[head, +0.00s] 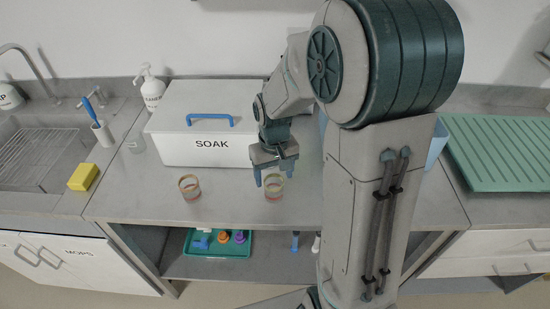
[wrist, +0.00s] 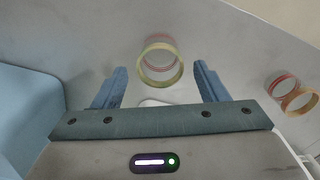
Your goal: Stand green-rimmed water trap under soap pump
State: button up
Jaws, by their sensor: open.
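A clear water trap with a yellow-green rim and reddish rings (wrist: 160,62) stands on the counter between and beyond my open fingers in the wrist view. In the head view this trap (head: 274,188) stands just below my gripper (head: 271,178), near the counter's front. My gripper is open and empty, pointing down; it also shows in the wrist view (wrist: 160,88). A similar trap with an orange rim (head: 190,188) stands to its left; it also shows in the wrist view (wrist: 299,101). The white soap pump bottle (head: 152,90) stands at the back left, beside the box.
A white SOAK box with a blue handle (head: 200,140) fills the back middle. A sink with a yellow sponge (head: 83,177) is at left, a green drainer (head: 500,150) at right. A green tray (head: 218,244) sits below.

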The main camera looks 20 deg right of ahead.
notch_tip(320, 180, up, 6)
jog(key=s+r+t, duration=0.1)
jog(key=s+r, duration=0.2)
jog(key=s, duration=0.4)
jog(key=s+r+t, duration=0.2)
jog(key=s+r, duration=0.1)
jog(key=s, duration=0.4)
jog(key=shift+m, duration=0.4)
jog(key=shift+s+d+f, duration=0.1)
jog(key=shift+s, duration=0.1)
jog(key=shift+c, duration=0.7)
jog(key=c, duration=0.5)
jog(key=shift+c, duration=0.2)
